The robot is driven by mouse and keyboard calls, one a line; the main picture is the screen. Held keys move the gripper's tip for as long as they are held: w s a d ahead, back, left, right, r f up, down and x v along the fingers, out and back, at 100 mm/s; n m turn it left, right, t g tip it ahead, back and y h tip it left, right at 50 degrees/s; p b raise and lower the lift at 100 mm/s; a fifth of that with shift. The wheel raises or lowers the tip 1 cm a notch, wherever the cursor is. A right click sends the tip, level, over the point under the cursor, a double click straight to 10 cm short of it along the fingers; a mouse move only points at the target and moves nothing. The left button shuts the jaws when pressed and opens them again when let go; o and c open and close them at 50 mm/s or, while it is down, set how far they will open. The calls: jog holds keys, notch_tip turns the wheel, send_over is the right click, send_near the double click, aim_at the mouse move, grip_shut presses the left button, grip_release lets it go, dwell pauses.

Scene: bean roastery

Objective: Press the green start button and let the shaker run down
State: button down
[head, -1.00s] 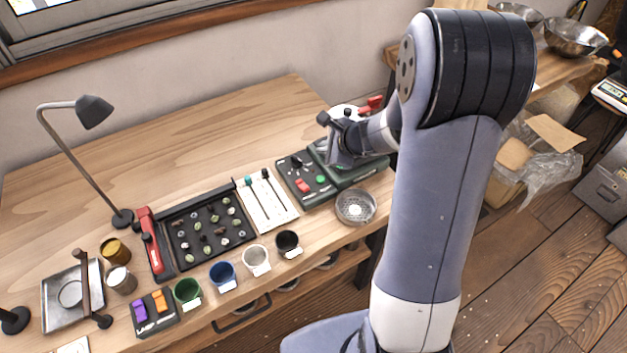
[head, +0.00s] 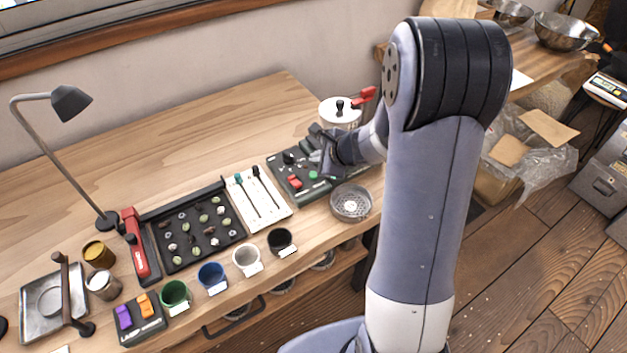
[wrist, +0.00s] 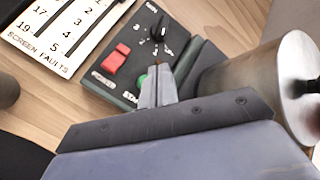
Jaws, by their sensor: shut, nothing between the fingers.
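The dark green control panel (head: 303,190) lies at the right end of the bench. It carries a green start button (head: 313,175), a red rocker switch (head: 295,181) and a black knob (head: 289,158). My gripper (head: 322,168) is shut and empty, low over the panel beside the green button. In the wrist view the fingertips (wrist: 157,72) partly cover the green button (wrist: 142,81); I cannot tell whether they touch it. The shaker's metal pot (head: 340,113) with a black lid knob stands behind my gripper and shows at right in the wrist view (wrist: 265,82).
A white screen-faults card (head: 262,202) and a black bean tray (head: 195,236) lie left of the panel. A round perforated metal dish (head: 350,202) sits in front. Several coloured cups line the front edge.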

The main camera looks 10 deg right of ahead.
aim_at(317, 178)
jog(key=shift+f+b, duration=1.1)
jog(key=shift+f, duration=0.35)
jog(key=shift+f, duration=0.1)
dwell(0.9)
jog(key=shift+f+b, duration=0.3)
jog(key=shift+b, duration=0.25)
